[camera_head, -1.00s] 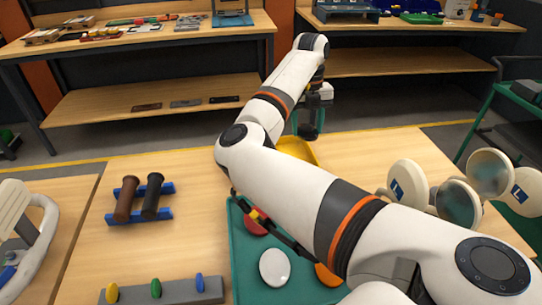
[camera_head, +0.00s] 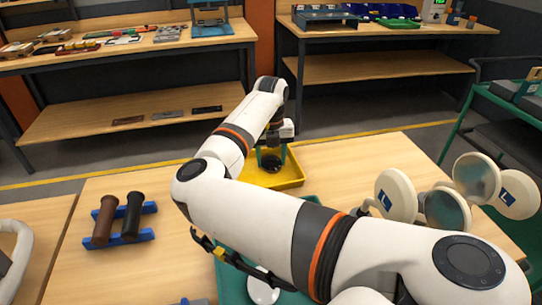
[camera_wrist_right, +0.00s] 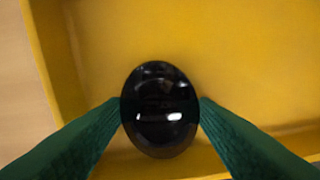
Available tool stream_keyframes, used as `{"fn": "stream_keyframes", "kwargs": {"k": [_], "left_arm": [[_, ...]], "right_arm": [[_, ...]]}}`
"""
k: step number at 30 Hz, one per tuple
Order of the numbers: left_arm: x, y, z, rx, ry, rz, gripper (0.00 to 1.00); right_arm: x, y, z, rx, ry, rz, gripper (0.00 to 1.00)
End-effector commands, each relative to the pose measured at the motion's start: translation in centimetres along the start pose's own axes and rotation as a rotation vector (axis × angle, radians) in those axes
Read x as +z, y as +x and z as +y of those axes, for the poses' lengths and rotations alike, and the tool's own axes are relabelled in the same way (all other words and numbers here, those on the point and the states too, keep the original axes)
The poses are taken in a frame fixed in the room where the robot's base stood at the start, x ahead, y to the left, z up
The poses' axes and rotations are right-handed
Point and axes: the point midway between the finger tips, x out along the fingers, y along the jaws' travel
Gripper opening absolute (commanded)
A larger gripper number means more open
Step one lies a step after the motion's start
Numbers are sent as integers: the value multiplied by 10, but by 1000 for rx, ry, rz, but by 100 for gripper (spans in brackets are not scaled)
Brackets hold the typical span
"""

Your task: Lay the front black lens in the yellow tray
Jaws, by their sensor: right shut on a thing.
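The black lens (camera_head: 272,163) is a glossy dark round piece over the inside of the yellow tray (camera_head: 291,180). My right gripper (camera_head: 271,156) is at the tray, pointing down, with its green fingers on both sides of the lens. In the right wrist view the lens (camera_wrist_right: 160,110) is held between the two fingertips, with the yellow tray floor (camera_wrist_right: 230,45) behind it. I cannot tell whether the lens touches the floor. My left gripper is not in view.
A green tray (camera_head: 232,285) with a white lens (camera_head: 262,288) lies nearer, partly hidden by my right arm. A brown cylinder (camera_head: 104,220) and a black cylinder (camera_head: 132,215) rest on a blue rack (camera_head: 148,234) at left. Bare table lies between the rack and yellow tray.

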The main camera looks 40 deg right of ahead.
Motion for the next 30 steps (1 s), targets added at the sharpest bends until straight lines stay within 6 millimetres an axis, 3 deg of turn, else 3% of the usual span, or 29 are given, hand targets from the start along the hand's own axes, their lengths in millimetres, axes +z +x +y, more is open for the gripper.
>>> {"fn": "stream_keyframes", "kwargs": {"k": [5, 6, 9, 20, 23, 30], "left_arm": [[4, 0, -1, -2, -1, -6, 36], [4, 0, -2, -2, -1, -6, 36], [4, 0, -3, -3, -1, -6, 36], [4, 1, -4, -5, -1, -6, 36], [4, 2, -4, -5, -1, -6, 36], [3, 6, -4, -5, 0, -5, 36]], "right_arm": [[0, 1, 0, 0, -1, 0, 33], [0, 1, 0, 0, -1, -1, 58], [0, 1, 0, 0, -1, -1, 74], [0, -4, 0, 0, -1, 2, 75], [-1, -16, 0, -1, 0, 3, 75], [-1, -66, 0, -1, -1, 4, 75]]}}
